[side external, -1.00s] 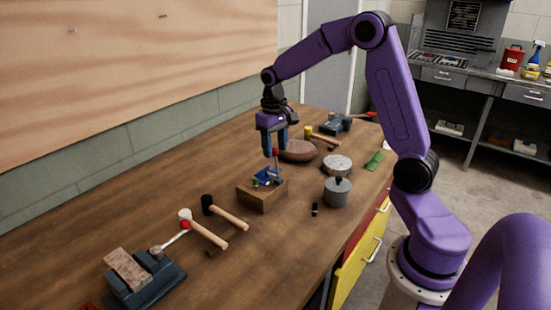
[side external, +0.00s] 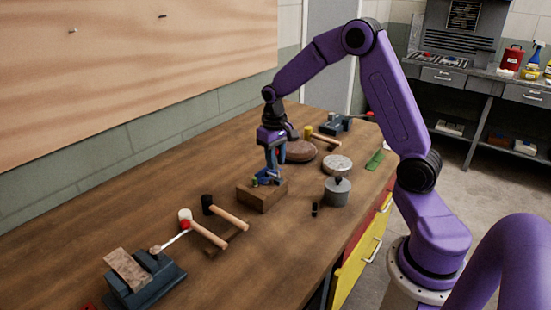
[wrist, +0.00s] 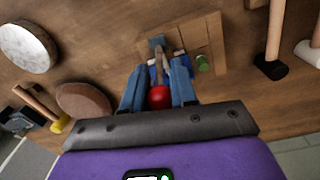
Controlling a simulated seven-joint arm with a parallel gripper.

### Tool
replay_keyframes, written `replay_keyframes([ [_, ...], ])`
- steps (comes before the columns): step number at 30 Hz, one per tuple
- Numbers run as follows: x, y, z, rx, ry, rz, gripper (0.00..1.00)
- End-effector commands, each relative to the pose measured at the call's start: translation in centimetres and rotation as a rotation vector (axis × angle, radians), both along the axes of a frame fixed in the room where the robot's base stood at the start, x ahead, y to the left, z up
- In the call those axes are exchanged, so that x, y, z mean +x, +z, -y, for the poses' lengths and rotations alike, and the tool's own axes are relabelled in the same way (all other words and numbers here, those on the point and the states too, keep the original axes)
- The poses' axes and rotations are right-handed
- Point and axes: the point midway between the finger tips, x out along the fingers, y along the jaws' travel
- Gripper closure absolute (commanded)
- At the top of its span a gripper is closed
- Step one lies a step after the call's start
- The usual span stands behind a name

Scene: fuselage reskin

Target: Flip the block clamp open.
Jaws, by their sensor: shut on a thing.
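The block clamp is a small blue clamp (side external: 264,178) on a wooden block (side external: 262,197) in the middle of the bench. In the wrist view, the wooden block (wrist: 212,35) is at the top centre, with a green-tipped part (wrist: 203,63) on it. The clamp's lever has a red ball knob (wrist: 159,97), seen between the two blue fingers. My gripper (side external: 273,168) points down over the clamp and is shut on the lever; in the wrist view its fingers (wrist: 159,72) flank it.
Two mallets (side external: 231,219) (side external: 209,234) and a vise (side external: 145,280) with a red-knobbed lever lie at the front left. A grey lidded pot (side external: 337,192), a pale disc (side external: 337,164) and a brown disc (side external: 300,152) stand right of and behind the block.

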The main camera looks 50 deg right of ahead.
Motion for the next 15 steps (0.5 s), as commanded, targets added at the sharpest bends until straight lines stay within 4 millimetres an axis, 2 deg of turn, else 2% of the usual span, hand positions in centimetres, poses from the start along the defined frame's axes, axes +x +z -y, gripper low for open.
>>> replay_keyframes([
  [7,-0.3,0.1,-0.1,0.000,0.001,0.029,1.00],
  [15,-1.3,0.1,0.0,0.001,-0.001,0.161,1.00],
])
